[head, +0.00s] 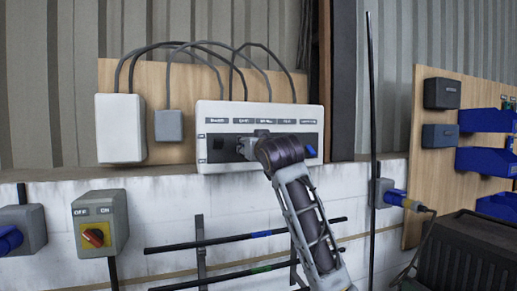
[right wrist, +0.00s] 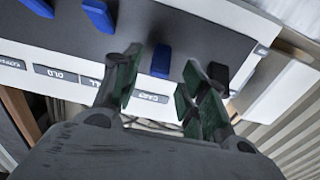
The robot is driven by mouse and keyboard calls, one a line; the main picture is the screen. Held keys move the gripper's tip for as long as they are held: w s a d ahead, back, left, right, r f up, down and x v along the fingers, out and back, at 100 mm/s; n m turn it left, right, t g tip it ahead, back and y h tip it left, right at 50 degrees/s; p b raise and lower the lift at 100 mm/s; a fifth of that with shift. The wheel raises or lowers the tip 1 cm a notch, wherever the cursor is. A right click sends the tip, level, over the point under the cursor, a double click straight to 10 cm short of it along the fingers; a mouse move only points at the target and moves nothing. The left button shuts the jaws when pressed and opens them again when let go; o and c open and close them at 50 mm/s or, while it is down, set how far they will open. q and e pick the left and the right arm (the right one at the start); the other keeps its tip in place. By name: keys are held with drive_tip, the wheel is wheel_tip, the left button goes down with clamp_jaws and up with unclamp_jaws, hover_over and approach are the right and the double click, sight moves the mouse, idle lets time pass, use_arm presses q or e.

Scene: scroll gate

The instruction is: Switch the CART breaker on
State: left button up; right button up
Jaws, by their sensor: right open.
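The white breaker panel (head: 313,112) is on the wooden backboard in the head view, with a row of labels above a dark strip. In the right wrist view the panel appears upside down, and the CART label (right wrist: 150,97) is readable. A blue lever (right wrist: 161,62) beside that label shows between the fingers of my right gripper (right wrist: 162,88). The gripper is open, its green-padded fingertips on either side of the lever; I cannot tell whether they touch it. In the head view my right gripper (head: 245,147) covers part of the strip. My left gripper is out of view.
A black lever (right wrist: 218,75) is close to the right-hand finger in the wrist view. Other blue levers (right wrist: 97,15) stand left. Cables arch above the panel to a white box (head: 120,128). A yellow rotary switch (head: 100,222) is lower left; a dark post (head: 342,80) stands right.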

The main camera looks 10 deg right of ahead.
drive_tip(key=s+d, duration=0.1)
drive_tip(key=s, duration=0.6)
drive_tip(key=shift+s+d, duration=0.3)
drive_tip(key=shift+s, duration=0.1)
drive_tip(key=shift+f, duration=0.2)
